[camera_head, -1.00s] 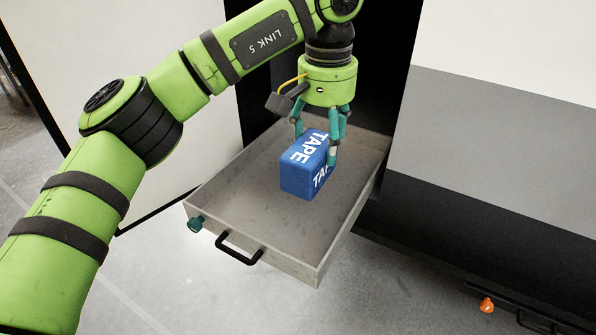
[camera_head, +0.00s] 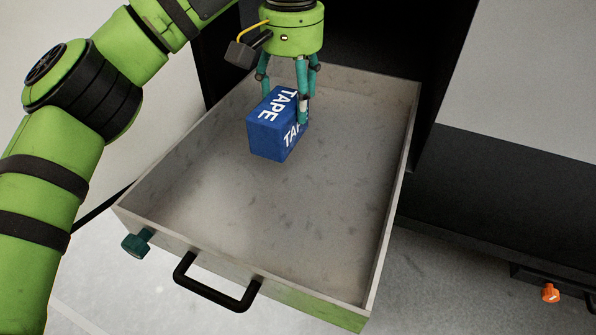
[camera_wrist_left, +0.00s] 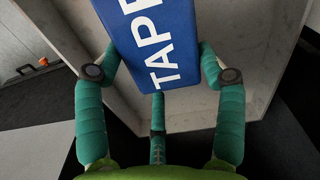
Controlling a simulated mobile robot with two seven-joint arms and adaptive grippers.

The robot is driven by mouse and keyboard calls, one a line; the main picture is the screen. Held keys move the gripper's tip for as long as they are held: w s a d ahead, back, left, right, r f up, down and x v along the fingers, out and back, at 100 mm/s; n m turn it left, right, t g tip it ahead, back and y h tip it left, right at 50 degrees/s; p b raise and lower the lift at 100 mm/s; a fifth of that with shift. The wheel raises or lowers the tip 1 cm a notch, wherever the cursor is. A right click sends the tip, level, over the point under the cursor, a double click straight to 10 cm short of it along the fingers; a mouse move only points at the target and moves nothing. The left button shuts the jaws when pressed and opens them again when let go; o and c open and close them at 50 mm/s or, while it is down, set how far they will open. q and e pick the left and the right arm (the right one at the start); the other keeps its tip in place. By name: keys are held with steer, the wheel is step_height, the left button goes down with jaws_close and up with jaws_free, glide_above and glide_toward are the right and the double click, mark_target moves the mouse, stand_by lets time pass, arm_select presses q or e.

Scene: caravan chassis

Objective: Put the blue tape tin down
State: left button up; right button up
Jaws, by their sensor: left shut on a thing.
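The blue tape tin (camera_head: 270,132) is a box with white "TAPE" lettering. My left gripper (camera_head: 284,98) is shut on it from above, with teal fingers on its sides. The tin is over the back half of the open drawer (camera_head: 180,243); whether it touches the drawer floor I cannot tell. In the left wrist view the tin (camera_wrist_left: 155,45) sits between the fingers (camera_wrist_left: 155,80), and the drawer floor (camera_wrist_left: 240,40) shows behind it. My right gripper is not in view.
The drawer's front has a black handle (camera_head: 215,288) and a teal knob (camera_head: 137,244). The drawer floor in front of the tin is bare. A dark cabinet stands behind and to the right. An orange knob (camera_head: 550,293) is at the lower right.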

mark_target(274, 113)
arm_select(q)
steer(key=shift+w+a+f, duration=0.1)
steer(key=shift+f, duration=0.6)
steer(key=a+f, duration=0.1)
steer(key=s+a, duration=0.1)
steer(key=shift+a+f+b, duration=0.35)
steer(key=shift+a+b, duration=0.05)
steer(key=a+f, duration=0.2)
steer(key=f, duration=0.1)
steer(key=s+a+f, duration=0.1)
steer(key=a+f, duration=0.1)
steer(key=a, duration=0.1)
steer(key=s+a+f+p, duration=0.1)
steer(key=a+f, duration=0.2)
steer(key=shift+s+a+f, duration=0.1)
steer(key=shift+a+f, duration=0.1)
steer(key=shift+f, duration=0.35)
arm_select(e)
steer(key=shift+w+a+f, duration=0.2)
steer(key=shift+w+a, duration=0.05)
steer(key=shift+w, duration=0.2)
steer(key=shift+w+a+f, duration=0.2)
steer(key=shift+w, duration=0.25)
arm_select(q)
steer(key=shift+f, duration=0.1)
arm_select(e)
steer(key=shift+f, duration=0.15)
